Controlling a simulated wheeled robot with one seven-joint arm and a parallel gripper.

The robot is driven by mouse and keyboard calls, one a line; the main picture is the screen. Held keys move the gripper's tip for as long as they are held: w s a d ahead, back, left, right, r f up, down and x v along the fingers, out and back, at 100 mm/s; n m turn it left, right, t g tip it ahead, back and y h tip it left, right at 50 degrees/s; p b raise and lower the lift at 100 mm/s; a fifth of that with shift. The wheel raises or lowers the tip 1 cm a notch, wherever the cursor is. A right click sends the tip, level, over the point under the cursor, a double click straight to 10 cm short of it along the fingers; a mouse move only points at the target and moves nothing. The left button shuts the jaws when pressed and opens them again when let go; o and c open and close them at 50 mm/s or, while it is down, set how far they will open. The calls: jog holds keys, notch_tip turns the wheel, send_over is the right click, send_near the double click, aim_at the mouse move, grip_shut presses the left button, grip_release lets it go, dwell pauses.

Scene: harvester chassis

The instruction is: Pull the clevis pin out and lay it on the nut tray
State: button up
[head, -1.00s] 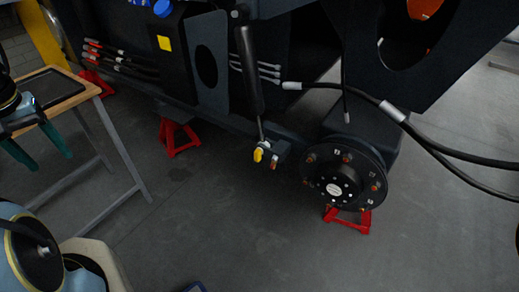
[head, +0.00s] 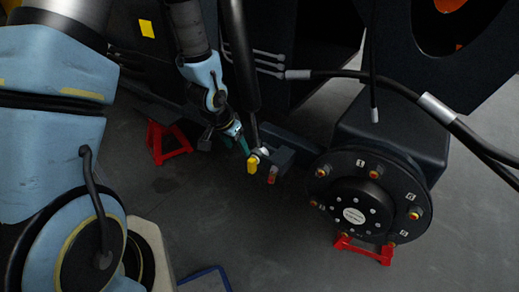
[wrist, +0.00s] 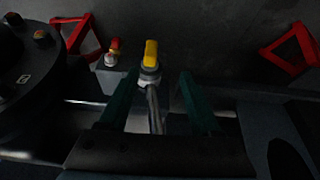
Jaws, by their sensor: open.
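The clevis pin, seen by its yellow end (head: 253,164), sits in a dark bracket (head: 280,158) at the lower end of a black strut. In the wrist view the yellow end (wrist: 151,54) stands up between my fingertips, with a bright metal collar and rod below it. My gripper (head: 240,139) has green fingers and is just left of the pin in the head view. In the wrist view my gripper (wrist: 156,78) is open, one finger on each side of the pin with gaps showing. I cannot identify the nut tray in the current views.
A red-tipped part (head: 271,175) sits close beside the pin on the same bracket. The wheel hub (head: 354,198) is to the right, above a red stand (head: 362,248). Another red stand (head: 166,142) is at left. A blue-edged object (head: 208,277) lies at the bottom edge.

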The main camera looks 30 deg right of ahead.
aim_at(252, 159)
jog(key=shift+m, duration=0.3)
jog(key=x, duration=0.4)
jog(key=d+b+x, duration=0.1)
jog(key=x, duration=0.3)
jog(key=s+x, duration=0.1)
jog(key=x, duration=0.3)
jog(key=shift+d+f, duration=0.15)
jog(key=shift+d, duration=0.3)
jog(key=shift+c, duration=0.3)
jog(key=c, duration=0.9)
jog(key=shift+w+d, duration=0.1)
grip_shut()
